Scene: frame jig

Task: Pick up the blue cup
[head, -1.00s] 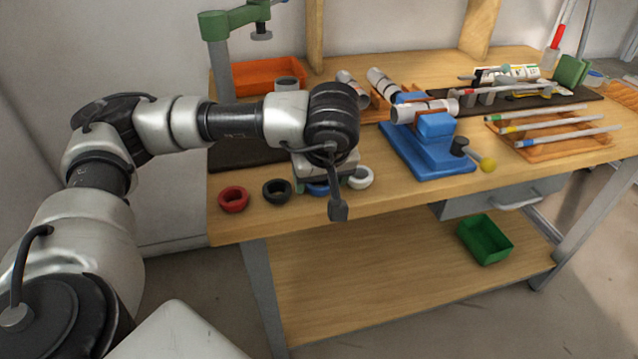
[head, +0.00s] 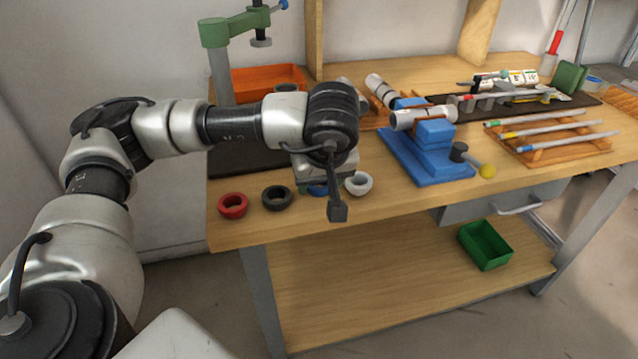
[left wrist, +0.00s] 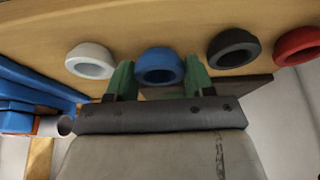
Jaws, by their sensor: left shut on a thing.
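The blue cup (left wrist: 158,58) is small and ring-like with a dark hollow. In the left wrist view it sits between the two green fingers of my left gripper (left wrist: 158,77), which is shut on it. In the head view only a sliver of the blue cup (head: 318,190) shows beneath my left gripper (head: 322,180); the wrist hides the rest. The cup is at the wooden tabletop, in a row with other cups. I cannot tell whether it is clear of the surface. My right gripper is not in view.
A white cup (head: 359,183) stands close on the right of the blue one, a black cup (head: 277,197) and a red cup (head: 233,205) on the left. A blue vise (head: 430,155) stands further right. An orange bin (head: 268,80) and green press (head: 216,35) are behind.

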